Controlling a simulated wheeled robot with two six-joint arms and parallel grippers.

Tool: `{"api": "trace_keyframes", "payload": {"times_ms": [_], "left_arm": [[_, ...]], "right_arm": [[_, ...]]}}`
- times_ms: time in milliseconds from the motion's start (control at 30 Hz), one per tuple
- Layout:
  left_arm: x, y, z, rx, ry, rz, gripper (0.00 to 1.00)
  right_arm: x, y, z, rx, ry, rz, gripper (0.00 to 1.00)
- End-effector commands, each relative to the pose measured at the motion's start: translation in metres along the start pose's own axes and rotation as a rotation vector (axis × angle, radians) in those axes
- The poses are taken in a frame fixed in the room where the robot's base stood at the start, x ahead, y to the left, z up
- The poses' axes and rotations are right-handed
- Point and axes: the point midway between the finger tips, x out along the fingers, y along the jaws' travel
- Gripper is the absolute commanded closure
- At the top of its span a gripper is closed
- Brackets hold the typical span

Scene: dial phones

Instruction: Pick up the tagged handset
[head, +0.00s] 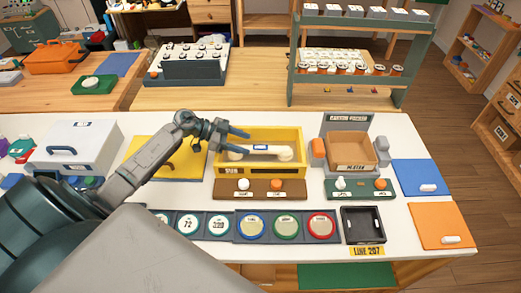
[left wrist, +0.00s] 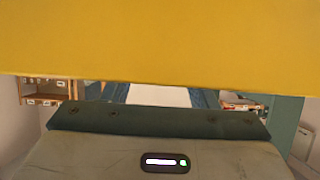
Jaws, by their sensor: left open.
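A cream handset (head: 285,153) lies in a yellow bin (head: 293,133) at the middle of the white table in the head view. A small dark-framed tag (head: 260,147) shows at the handset's middle. My left gripper (head: 249,143) is open, with blue-grey fingers over the left part of the bin, close to the handset. Its fingers partly cover the handset's left end. I cannot tell whether they touch it. In the left wrist view a yellow surface (left wrist: 160,40) fills the top, and the handset cannot be made out. My right gripper is not in view.
A brown panel with two knobs (head: 262,189) lies before the bin. A row of round dials (head: 286,226) and a black tray (head: 362,238) stand nearer. A brown box (head: 350,150) stands right of the bin; a grey case (head: 75,143) stands left.

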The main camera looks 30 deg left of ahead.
Motion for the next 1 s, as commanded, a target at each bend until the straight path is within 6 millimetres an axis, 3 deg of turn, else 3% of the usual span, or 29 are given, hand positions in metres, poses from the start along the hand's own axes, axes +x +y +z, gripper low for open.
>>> {"api": "trace_keyframes", "payload": {"times_ms": [300,600,667,900,1000], "left_arm": [[0.039,-0.002,-0.003,-0.002,0.004,0.000,0.47],[0.045,-0.002,0.000,0.000,0.000,0.000,0.47],[0.045,-0.002,0.000,0.000,0.000,0.000,0.55],[0.044,-0.002,-0.001,0.000,0.001,0.000,1.00],[0.044,-0.002,-0.001,0.001,0.001,0.000,1.00]], "right_arm": [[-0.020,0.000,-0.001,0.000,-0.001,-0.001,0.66],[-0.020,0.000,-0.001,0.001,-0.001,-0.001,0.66],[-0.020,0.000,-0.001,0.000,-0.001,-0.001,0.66],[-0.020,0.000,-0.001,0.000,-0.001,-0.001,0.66],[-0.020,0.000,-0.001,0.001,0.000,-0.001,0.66]]}}
